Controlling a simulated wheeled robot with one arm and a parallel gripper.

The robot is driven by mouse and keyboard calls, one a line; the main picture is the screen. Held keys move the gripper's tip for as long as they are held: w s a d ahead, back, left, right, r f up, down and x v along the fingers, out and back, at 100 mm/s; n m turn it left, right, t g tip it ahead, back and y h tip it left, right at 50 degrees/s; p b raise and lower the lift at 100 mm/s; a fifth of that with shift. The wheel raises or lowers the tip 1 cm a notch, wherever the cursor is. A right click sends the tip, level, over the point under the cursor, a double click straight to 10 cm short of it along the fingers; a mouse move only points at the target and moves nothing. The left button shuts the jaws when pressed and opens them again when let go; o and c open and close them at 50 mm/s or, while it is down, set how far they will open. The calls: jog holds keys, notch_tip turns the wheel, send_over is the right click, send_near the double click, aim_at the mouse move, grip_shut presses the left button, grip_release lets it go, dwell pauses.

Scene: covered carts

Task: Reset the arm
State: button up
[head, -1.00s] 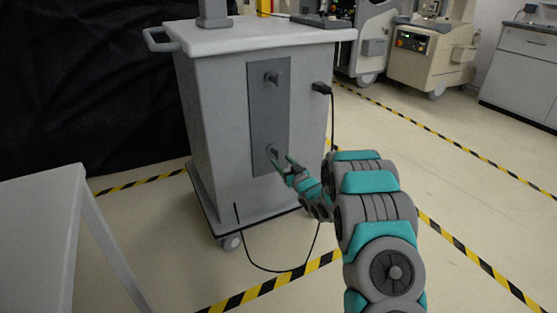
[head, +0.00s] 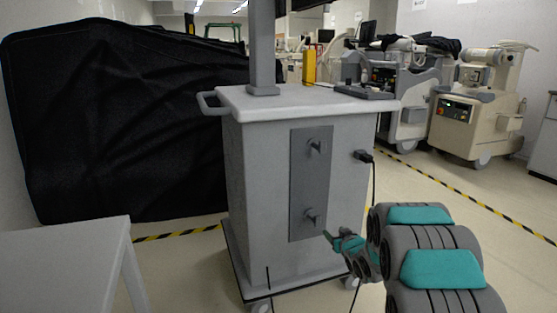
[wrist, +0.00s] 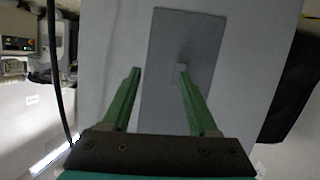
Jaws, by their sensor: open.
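My gripper (head: 328,236) is in front of the grey cart's side panel in the head view, close to the lower knob (head: 312,217). In the wrist view my gripper (wrist: 158,72) shows two green fingers spread apart with nothing between them. The dark grey panel (wrist: 165,110) lies beyond the fingers, and a knob (wrist: 182,68) shows near the tip of the right finger; I cannot tell whether they touch. My arm comes from the lower right in the head view, bent toward the cart.
The grey cart (head: 255,190) carries an upper knob (head: 315,146) and a plugged black cable (head: 364,157). A white table (head: 70,262) stands at the lower left. A black covered shape (head: 120,120) is behind it. Beige machines (head: 462,122) stand at the back right; open floor lies before them.

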jog(key=s+d+r+m+g+h, duration=0.1)
jog(key=s+r+g+h, duration=0.15)
jog(key=s, duration=0.85)
jog(key=s+d+r+m+g+h, duration=0.15)
jog(key=s+g, duration=0.25)
jog(key=s, duration=0.6)
jog(key=s+a+r+g, duration=0.1)
jog(key=s+a+g, duration=0.1)
jog(key=s, duration=1)
jog(key=s+a+r+g+y, duration=0.1)
jog(key=s+a+g, duration=0.2)
jog(key=s, duration=1)
jog(key=s+a+r+g+y, duration=0.1)
jog(key=s+a+g, duration=0.2)
jog(key=s, duration=1)
jog(key=shift+g, duration=0.65)
jog(key=shift+s, duration=0.1)
